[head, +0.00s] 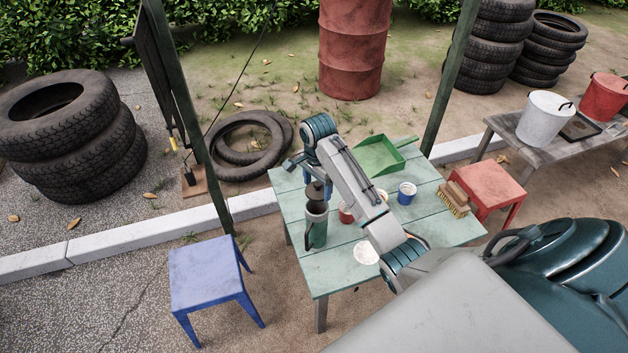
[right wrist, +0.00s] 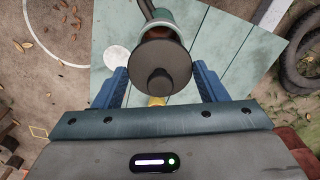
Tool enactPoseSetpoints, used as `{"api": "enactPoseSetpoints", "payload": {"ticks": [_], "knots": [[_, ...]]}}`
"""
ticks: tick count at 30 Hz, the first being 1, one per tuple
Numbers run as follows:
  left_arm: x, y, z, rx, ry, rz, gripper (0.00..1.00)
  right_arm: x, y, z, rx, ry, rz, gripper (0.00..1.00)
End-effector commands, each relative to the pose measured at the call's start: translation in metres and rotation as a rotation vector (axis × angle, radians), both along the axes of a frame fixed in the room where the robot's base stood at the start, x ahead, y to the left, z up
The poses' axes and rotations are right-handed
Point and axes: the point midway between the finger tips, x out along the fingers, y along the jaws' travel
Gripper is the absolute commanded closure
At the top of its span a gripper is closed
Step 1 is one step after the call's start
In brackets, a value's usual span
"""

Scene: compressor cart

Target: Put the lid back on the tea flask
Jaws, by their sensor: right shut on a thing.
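The tea flask (head: 317,230) is a green cylinder with a dark upper part and a side handle, upright near the left edge of the pale green table. My right gripper (head: 318,184) is above it, shut on the dark round lid (head: 315,192). In the right wrist view the lid (right wrist: 163,68) shows its knob between the blue fingers of my right gripper (right wrist: 162,88), with the flask (right wrist: 156,22) partly hidden behind it. The lid is over the flask's mouth and looks slightly above it; the exact gap is unclear. My left gripper is not in view.
The green table (head: 445,230) also holds a green dustpan (head: 378,156), a blue cup (head: 406,195), a red cup (head: 346,214), a white disc (head: 366,252) and a brush (head: 453,200). A blue stool (head: 205,272) and a red stool (head: 488,184) flank it.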

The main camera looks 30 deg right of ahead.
Motion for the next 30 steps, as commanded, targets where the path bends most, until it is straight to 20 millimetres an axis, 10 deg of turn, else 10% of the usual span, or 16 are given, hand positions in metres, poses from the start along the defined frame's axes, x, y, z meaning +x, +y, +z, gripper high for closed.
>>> {"api": "enactPoseSetpoints", "payload": {"ticks": [17, 30], "knots": [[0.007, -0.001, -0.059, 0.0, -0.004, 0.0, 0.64, 0.001, 0.0, -0.041, -0.001, -0.001, 0.001, 0.56], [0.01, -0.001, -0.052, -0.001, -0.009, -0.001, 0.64, 0.0, 0.0, -0.059, 0.0, 0.0, 0.001, 0.56]]}}
